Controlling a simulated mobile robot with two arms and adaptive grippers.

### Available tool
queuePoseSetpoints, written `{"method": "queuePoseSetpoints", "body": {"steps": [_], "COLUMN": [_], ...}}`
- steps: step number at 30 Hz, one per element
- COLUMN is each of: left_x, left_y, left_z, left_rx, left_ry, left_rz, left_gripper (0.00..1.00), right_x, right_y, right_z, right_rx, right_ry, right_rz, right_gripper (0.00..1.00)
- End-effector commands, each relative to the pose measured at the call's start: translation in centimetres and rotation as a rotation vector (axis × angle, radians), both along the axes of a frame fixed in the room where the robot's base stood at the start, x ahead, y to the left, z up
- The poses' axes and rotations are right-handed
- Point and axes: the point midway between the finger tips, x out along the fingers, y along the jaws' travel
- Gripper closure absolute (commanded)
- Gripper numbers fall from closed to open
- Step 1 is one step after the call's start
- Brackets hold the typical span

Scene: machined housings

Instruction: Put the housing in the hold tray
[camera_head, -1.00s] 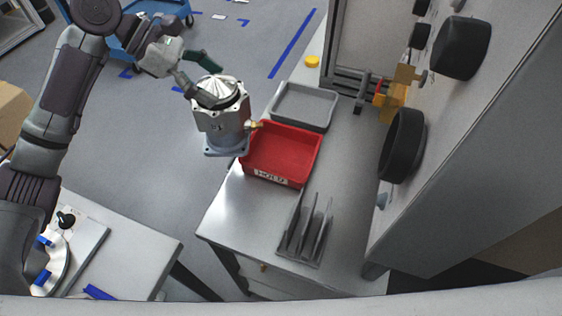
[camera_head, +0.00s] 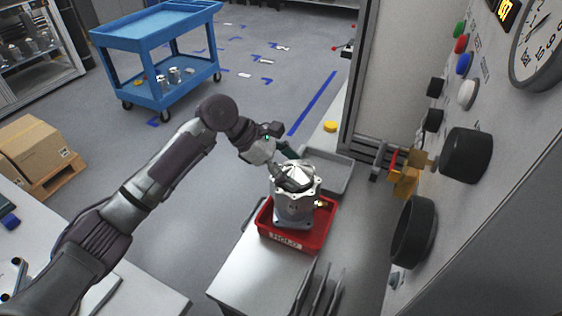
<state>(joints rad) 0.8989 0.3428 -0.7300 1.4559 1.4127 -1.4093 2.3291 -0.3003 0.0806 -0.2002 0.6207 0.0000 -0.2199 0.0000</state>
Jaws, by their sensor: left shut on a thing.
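The housing (camera_head: 293,207) is a silver machined body with a flanged top, a square base plate and a small brass fitting on its right side. My left gripper (camera_head: 294,178) is shut on its top from above. The housing is upright and shows over the red hold tray (camera_head: 318,240), whose front label reads HOLD. I cannot tell whether its base touches the tray floor or hangs just above it. The housing hides much of the tray's inside. My right gripper is not in view.
A grey tray (camera_head: 336,176) sits behind the red one. A dark slotted rack (camera_head: 318,292) stands in front. A panel with knobs (camera_head: 466,155) rises on the right. A blue cart (camera_head: 160,60) stands on the floor at the back left. The bench (camera_head: 243,268) is bare left of the rack.

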Motion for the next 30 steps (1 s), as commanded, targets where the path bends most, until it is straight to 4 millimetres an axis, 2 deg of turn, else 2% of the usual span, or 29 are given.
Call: {"method": "queuePoseSetpoints", "body": {"steps": [2, 11, 17, 18, 20, 21, 30], "left_x": [0.1, 0.0, 0.1, 0.0, -0.1, -0.1, 0.0], "left_y": [-0.1, -0.1, -0.1, 0.0, 0.0, 0.0, 0.0], "left_z": [0.0, -3.4, -3.6, -4.0, -4.0, -4.0, -3.9], "left_rx": [-0.006, -0.006, -0.006, 0.001, 0.001, 0.0, 0.0], "left_ry": [-0.004, -0.003, -0.004, 0.001, 0.001, 0.001, 0.0], "left_rz": [0.001, 0.0, 0.0, -0.001, -0.001, -0.001, 0.0], "left_gripper": [0.86, 0.86, 0.86, 0.12, 0.02, 0.0, 0.0], "right_x": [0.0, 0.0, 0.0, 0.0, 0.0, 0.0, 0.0], "right_y": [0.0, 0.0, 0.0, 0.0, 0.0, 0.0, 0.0], "right_z": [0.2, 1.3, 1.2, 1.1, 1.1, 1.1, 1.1], "right_rx": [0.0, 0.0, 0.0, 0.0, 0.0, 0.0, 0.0], "right_ry": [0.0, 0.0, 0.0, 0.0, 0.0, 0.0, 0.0], "right_rz": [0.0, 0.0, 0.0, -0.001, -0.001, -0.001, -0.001], "right_gripper": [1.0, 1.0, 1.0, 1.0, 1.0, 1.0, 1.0]}}
